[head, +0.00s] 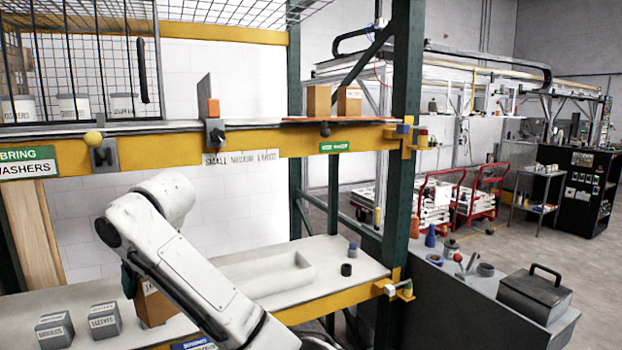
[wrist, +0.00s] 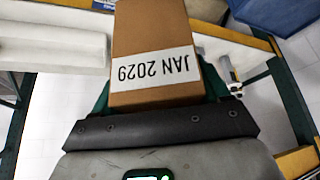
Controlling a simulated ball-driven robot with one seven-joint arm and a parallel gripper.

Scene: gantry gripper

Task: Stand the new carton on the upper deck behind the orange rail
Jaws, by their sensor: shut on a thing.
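My gripper (wrist: 156,92) is shut on a brown carton (wrist: 150,35) in the wrist view. The carton's white label reads JAN 2029, upside down in the picture. In the head view the held carton (head: 155,307) shows at the lower shelf's height, partly hidden by my arm. I cannot tell whether it touches the shelf. The upper deck (head: 255,123) runs above, with a yellow-orange rail (head: 265,144) along its front.
A wire cage (head: 80,60) with tubs fills the deck's left end. A green post (head: 405,130) stands right.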

